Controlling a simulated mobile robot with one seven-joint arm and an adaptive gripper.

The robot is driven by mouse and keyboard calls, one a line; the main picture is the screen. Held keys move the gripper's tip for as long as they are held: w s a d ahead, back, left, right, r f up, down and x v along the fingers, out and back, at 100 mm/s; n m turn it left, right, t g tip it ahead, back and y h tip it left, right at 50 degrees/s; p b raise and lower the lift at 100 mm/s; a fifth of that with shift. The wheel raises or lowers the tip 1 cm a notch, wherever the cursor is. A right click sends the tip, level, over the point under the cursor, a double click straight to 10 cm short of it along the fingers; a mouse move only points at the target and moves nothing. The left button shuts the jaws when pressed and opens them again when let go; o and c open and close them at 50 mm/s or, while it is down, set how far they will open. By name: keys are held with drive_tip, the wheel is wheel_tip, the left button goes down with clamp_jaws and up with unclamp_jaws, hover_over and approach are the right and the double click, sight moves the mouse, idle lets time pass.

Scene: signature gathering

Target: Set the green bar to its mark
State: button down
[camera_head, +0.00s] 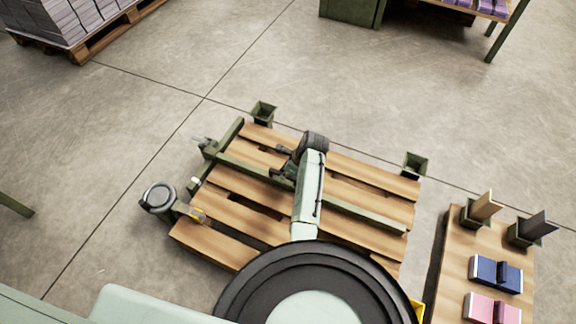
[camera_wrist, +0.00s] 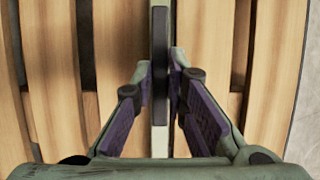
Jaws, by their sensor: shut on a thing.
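The long green bar (camera_head: 355,211) lies across the wooden pallet-like deck (camera_head: 215,243), running from upper left to lower right. At its left end is a shorter green crosspiece (camera_head: 228,137) along the deck's edge. My gripper (camera_head: 283,173) is at the bar's left half. In the wrist view my gripper (camera_wrist: 160,78) has its two fingers on either side of a narrow upright piece, green at the top (camera_wrist: 160,8), dark in the middle and pale below. The fingers are shut on it. I cannot make out a clear mark for the bar.
Two green sockets (camera_head: 263,112) (camera_head: 415,163) stand at the deck's far side. A round grey-topped post (camera_head: 159,197) is at left. A wooden table (camera_head: 457,262) with blue and pink bundles is at right. A stacked pallet (camera_head: 75,50) is far left. Floor beyond the deck is clear.

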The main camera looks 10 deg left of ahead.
drive_tip(key=s+a+p, duration=0.2)
drive_tip(key=s+p, duration=0.5)
drive_tip(key=s, duration=0.3)
drive_tip(key=shift+s+p, duration=0.15)
drive_tip(key=shift+p, duration=0.15)
drive_tip(key=c, duration=1.6)
unclamp_jaws()
drive_tip(key=shift+r, duration=0.1)
drive_tip(key=w+v, duration=0.1)
drive_tip(key=v, duration=1)
drive_tip(key=shift+s+d+r, duration=0.2)
drive_tip(key=shift+s+r, duration=0.15)
drive_tip(key=shift+s, duration=0.15)
